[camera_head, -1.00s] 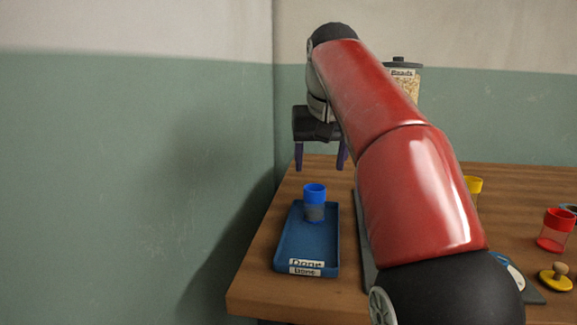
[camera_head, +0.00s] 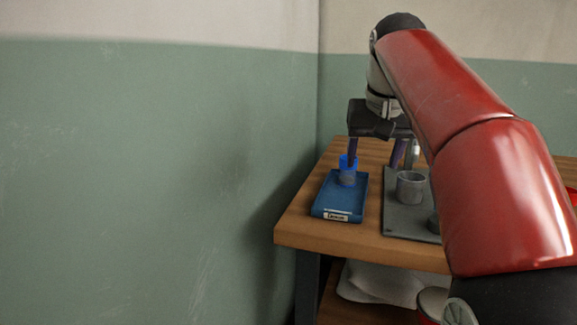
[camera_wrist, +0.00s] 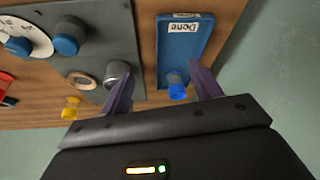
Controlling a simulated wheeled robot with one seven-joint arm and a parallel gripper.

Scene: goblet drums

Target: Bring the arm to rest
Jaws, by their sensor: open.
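My gripper (camera_head: 376,158) is open and empty, its two purple fingers pointing down at the far end of the table. It also shows in the wrist view (camera_wrist: 160,84), with the fingers wide apart. A small blue-topped drum (camera_head: 347,178) stands upright at the far end of the blue tray labelled Done (camera_head: 338,207). In the head view, one finger partly covers the drum. In the wrist view the blue drum (camera_wrist: 178,89) appears close to the right finger, but I see no grip on it. My red arm reaches across the right side of the head view.
A grey mat (camera_head: 402,222) lies right of the tray, with a grey cup (camera_head: 411,188) on it. The wrist view shows blue knob-like pieces (camera_wrist: 66,45), a yellow piece (camera_wrist: 70,110) and a red piece (camera_wrist: 5,82). A green-and-white wall (camera_head: 150,170) borders the left.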

